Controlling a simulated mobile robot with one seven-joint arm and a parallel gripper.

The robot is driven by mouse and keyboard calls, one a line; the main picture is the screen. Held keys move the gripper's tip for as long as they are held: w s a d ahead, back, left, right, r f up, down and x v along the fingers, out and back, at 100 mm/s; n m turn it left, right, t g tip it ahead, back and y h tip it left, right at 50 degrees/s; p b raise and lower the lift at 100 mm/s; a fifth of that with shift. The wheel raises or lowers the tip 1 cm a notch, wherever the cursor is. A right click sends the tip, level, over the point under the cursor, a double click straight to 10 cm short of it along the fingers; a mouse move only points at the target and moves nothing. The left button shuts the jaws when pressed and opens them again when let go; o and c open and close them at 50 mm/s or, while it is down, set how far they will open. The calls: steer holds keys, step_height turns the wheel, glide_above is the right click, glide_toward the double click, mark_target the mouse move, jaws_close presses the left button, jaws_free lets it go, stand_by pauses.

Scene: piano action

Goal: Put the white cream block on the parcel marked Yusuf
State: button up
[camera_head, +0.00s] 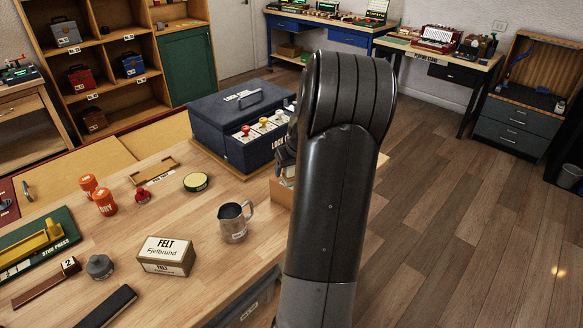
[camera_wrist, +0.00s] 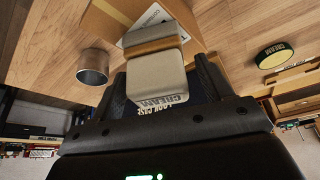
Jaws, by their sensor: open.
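A pale block (camera_wrist: 160,75) with a brown band and a label that seems to read CREAM stands out in the wrist view. My gripper (camera_wrist: 165,68) is open, with one dark finger on each side of the block. Beyond the block is a brown cardboard parcel (camera_wrist: 105,22) with a white label; its name cannot be read. The block overlaps the parcel in this view, and I cannot tell whether they touch. In the head view my arm hides most of the parcel (camera_head: 280,194) and the block; only dark parts of my gripper (camera_head: 285,150) show beside it.
A metal jug (camera_head: 236,222) stands close to the parcel. The blue lock case (camera_head: 215,130) is just behind. A round tin (camera_head: 196,182), orange jars (camera_head: 104,201) and a felt box (camera_head: 166,255) stand on the wooden table. The table's right edge is near my arm.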

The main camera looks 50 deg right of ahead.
steer(key=v, duration=1.2)
steer(key=shift+r, duration=0.15)
stand_by(0.3)
